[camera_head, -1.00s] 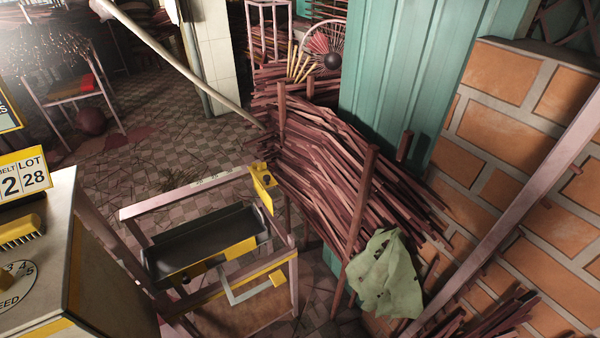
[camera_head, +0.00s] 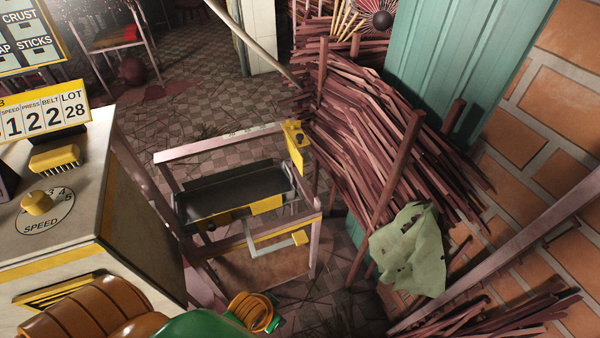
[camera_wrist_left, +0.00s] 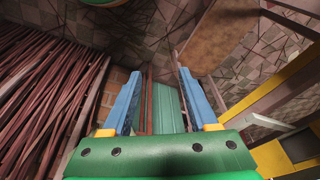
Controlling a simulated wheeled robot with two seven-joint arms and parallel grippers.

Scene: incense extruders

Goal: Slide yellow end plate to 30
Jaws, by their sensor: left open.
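The yellow end plate (camera_head: 294,146) stands upright at the right end of the back rail (camera_head: 215,143) of a pinkish metal frame in the head view. A dark knob or hole shows on it. I cannot read a scale or the number 30 on the rail. My left arm enters the head view at the bottom, below and left of the plate; its fingers do not show clearly there. In the left wrist view my left gripper (camera_wrist_left: 157,74) has its two blue fingers apart with nothing between them. My right gripper is not in view.
A dark trough (camera_head: 235,192) with a yellow front piece sits in the frame. A grey handle (camera_head: 262,243) projects from its front. A control box (camera_head: 75,205) with a SPEED knob stands left. Bundled sticks (camera_head: 385,140) and a green cloth (camera_head: 408,250) are close on the right.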

